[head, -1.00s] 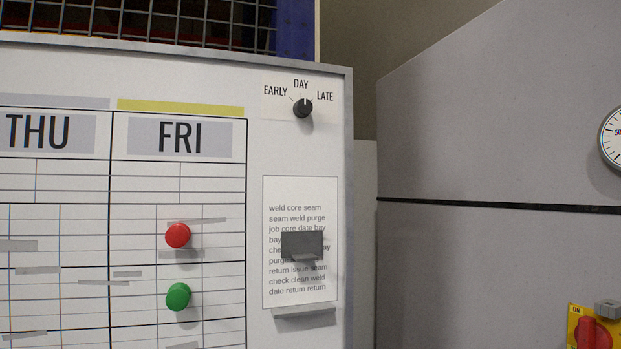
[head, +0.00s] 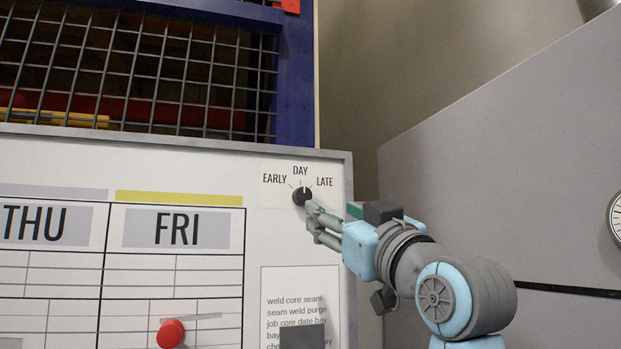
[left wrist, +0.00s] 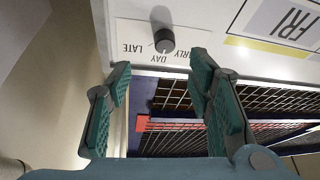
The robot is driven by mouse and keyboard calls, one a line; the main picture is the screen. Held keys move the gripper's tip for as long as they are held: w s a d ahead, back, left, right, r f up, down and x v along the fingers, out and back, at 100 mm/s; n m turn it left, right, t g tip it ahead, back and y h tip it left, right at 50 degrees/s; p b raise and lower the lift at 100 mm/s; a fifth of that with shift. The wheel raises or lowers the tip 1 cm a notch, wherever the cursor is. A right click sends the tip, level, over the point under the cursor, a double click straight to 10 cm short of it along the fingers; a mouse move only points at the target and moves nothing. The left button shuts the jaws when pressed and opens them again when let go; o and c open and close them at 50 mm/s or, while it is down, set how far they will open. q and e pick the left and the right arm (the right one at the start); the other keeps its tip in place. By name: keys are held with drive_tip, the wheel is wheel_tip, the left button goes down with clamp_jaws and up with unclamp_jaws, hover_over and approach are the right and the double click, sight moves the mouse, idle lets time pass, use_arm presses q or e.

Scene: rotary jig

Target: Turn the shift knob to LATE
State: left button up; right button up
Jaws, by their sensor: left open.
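The shift knob (head: 302,196) is a small black dial on a white label at the board's upper right corner. EARLY, DAY and LATE are printed around it, and its white mark points up at about DAY. My left gripper (head: 313,216) is just below and right of the knob in the head view, its fingers towards the board. In the left wrist view the knob (left wrist: 165,41) shows upside down, beyond and between the two spread green-padded fingers (left wrist: 161,66). The gripper is open and empty; I see no contact with the knob. My right gripper is not in view.
The white planning board (head: 230,165) has a grey frame. A red magnet (head: 170,333) and a dark clip (head: 302,339) are lower on it. A wire mesh (head: 190,70) stands above. A grey panel (head: 520,150) with a gauge is at the right.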

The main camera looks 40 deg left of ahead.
sight(304, 198)
use_arm(q)
drive_tip(key=p+x, duration=0.1)
drive_tip(key=x, duration=0.2)
drive_tip(key=p+x, duration=0.1)
drive_tip(key=x, duration=0.2)
drive_tip(key=s+p+x, duration=0.1)
drive_tip(key=x, duration=0.3)
drive_tip(key=shift+a, duration=0.25)
drive_tip(key=shift+w+a, duration=0.1)
drive_tip(key=shift+w, duration=0.1)
drive_tip(key=shift+d, duration=0.25)
drive_tip(key=shift+c, duration=0.7)
clamp_jaws()
